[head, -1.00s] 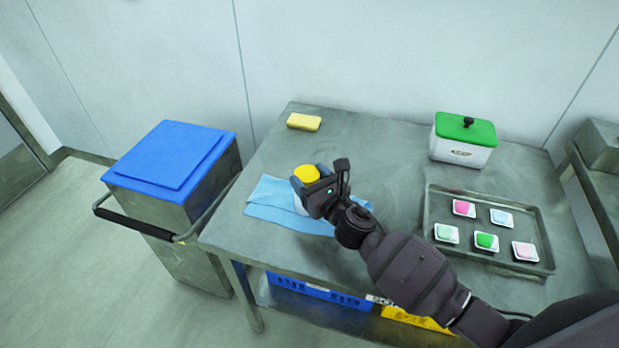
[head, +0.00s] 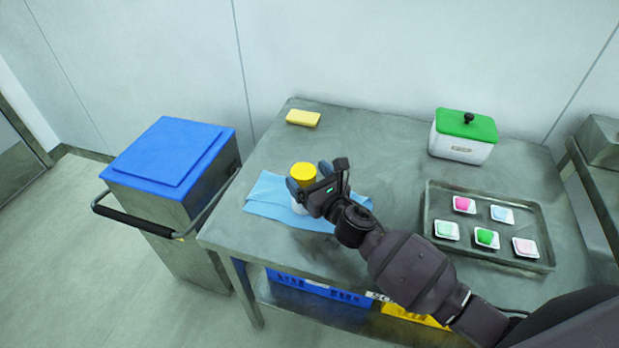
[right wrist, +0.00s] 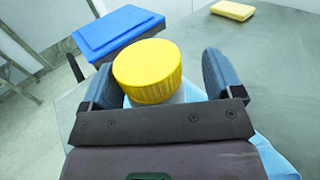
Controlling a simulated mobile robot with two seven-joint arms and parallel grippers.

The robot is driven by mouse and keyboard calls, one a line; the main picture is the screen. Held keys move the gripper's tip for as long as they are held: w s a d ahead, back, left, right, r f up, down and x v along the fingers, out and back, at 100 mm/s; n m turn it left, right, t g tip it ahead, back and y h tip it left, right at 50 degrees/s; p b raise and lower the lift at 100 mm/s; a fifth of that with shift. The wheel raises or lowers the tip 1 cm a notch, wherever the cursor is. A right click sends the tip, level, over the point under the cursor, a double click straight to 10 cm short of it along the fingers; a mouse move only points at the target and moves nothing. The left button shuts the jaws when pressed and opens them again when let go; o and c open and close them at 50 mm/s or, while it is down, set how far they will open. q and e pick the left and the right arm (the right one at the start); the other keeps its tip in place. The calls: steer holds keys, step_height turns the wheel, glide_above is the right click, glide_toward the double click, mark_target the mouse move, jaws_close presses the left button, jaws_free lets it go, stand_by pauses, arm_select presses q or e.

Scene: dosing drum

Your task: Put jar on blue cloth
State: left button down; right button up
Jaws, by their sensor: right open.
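The jar has a yellow lid (head: 303,173) and stands upright on the blue cloth (head: 268,200); its pale body is mostly hidden behind my right gripper (head: 309,186). In the right wrist view the yellow lid (right wrist: 147,70) sits between the two blue fingers of the right gripper (right wrist: 160,85), with a visible gap on the right side. The right gripper is open around the jar. A bit of the blue cloth (right wrist: 272,158) shows at the lower right there. My left gripper is not in view.
A yellow sponge (head: 303,118) lies at the back of the metal table (head: 385,140). A white box with a green lid (head: 464,137) and a tray (head: 437,196) of several small coloured dishes stand at the right. A blue-lidded bin (head: 172,155) stands left of the table.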

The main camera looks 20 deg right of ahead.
steer(key=r+v, duration=0.1)
steer(key=v, duration=1.1)
stand_by(0.4)
